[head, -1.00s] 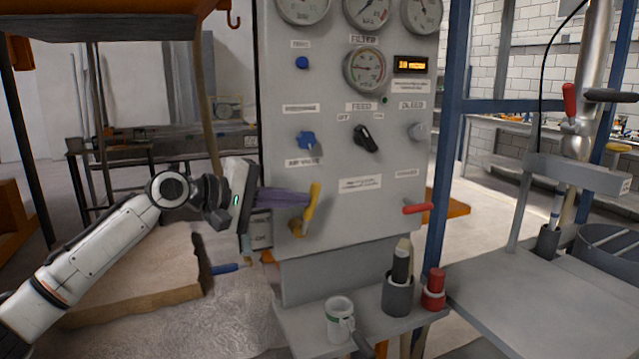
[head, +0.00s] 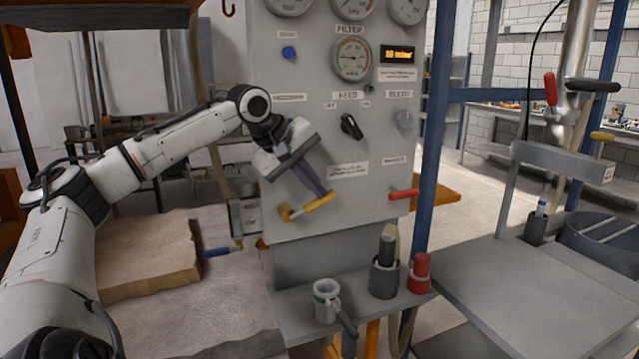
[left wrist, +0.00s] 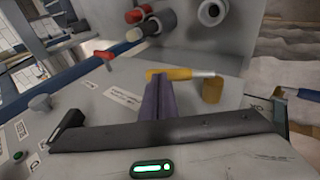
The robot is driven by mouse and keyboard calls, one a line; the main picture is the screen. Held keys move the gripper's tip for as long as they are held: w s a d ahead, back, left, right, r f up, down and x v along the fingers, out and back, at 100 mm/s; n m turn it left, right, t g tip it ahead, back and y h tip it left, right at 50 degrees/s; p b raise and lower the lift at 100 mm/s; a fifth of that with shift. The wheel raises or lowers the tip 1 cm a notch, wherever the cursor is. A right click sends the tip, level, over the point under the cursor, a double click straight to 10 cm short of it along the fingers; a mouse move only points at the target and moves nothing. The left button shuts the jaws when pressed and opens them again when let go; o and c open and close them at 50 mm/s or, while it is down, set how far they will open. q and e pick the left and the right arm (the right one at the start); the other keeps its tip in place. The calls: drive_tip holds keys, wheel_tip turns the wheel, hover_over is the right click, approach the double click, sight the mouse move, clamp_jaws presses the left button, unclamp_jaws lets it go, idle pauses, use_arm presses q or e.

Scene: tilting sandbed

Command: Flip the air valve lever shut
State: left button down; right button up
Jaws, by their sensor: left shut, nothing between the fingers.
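The yellow air valve lever (head: 312,204) sits low on the grey control panel (head: 300,160). Its handle points right and slightly up from its round pivot, close to level. In the left wrist view the lever (left wrist: 182,74) lies across the fingertips, with the yellow pivot (left wrist: 212,90) to their right. My left gripper (head: 323,193) has its purple fingers closed together, empty, reaching down-right from above. The tips are at the upper side of the handle near its free end and appear to touch it. The gripper body covers the air valve label. My right gripper is not seen.
A red handle (head: 404,194) juts out right of the lever. Below is a shelf with a mug (head: 326,300), a dark cup (head: 384,277) and a red-topped container (head: 421,272). A black feed knob (head: 351,126) is above. A sandbed (head: 150,255) lies left.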

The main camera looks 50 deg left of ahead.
sight(326, 199)
use_arm(q)
drive_tip(key=shift+w+d+f, duration=0.1)
drive_tip(key=shift+w+f, duration=0.15)
drive_tip(key=shift+f, duration=0.25)
drive_tip(key=shift+w+f, duration=0.3)
drive_tip(key=shift+f, duration=0.1)
drive_tip(key=shift+w+f, duration=0.45)
drive_tip(key=shift+f, duration=0.05)
drive_tip(key=shift+d+f, duration=0.1)
drive_tip(key=shift+f, duration=0.05)
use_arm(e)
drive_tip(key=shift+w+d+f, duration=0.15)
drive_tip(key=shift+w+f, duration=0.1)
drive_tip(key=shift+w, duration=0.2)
use_arm(q)
drive_tip(key=shift+w, duration=0.1)
drive_tip(key=shift+d+f, duration=0.1)
drive_tip(key=shift+f, duration=0.05)
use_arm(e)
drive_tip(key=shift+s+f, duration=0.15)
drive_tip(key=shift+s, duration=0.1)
use_arm(q)
drive_tip(key=shift+p, duration=0.35)
